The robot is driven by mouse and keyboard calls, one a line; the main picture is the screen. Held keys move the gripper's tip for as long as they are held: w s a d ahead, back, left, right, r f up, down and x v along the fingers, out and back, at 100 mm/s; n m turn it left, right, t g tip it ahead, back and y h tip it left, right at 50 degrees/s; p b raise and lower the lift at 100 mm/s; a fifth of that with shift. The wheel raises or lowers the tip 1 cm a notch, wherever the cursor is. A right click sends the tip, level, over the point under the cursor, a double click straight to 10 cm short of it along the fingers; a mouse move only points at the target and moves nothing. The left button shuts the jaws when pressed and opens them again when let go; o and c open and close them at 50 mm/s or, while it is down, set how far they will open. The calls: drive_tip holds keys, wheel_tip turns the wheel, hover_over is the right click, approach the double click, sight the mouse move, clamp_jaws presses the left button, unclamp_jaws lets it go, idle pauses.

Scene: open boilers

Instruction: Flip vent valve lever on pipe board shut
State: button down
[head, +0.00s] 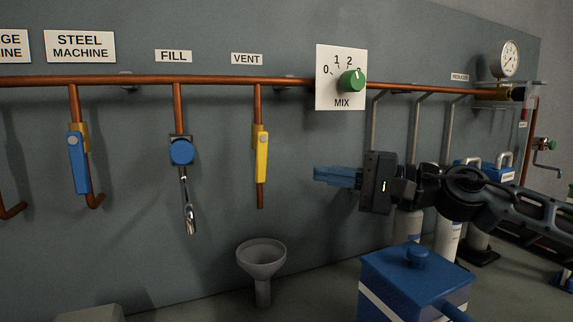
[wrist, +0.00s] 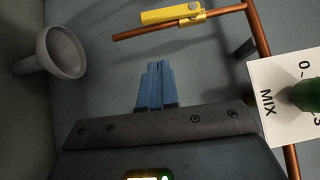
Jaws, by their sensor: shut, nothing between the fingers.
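The vent valve lever (head: 262,158) is yellow and sits on the copper pipe below the VENT label (head: 247,59) in the head view. It hangs straight down, in line with its pipe. In the wrist view the yellow lever (wrist: 172,14) shows near the top, lying along the pipe (wrist: 150,31). My gripper (head: 318,174) is right of the lever, apart from it, with its blue fingers pointing left. In the wrist view its fingers (wrist: 155,68) are together with nothing between them.
A MIX dial (head: 352,82) with a green knob is above my gripper. A grey funnel (head: 262,258) stands below the vent pipe. A FILL valve (head: 182,152) with a hanging metal end is to the left. A blue box (head: 415,283) is below my arm.

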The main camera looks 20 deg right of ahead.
sight(261, 158)
drive_tip(key=w+a+p, duration=0.3)
drive_tip(key=a, duration=0.4)
drive_tip(key=shift+r, duration=0.2)
drive_tip(key=shift+f+b, duration=0.2)
drive_tip(key=shift+b, duration=0.35)
drive_tip(key=shift+a+b, duration=0.15)
drive_tip(key=shift+b, duration=0.2)
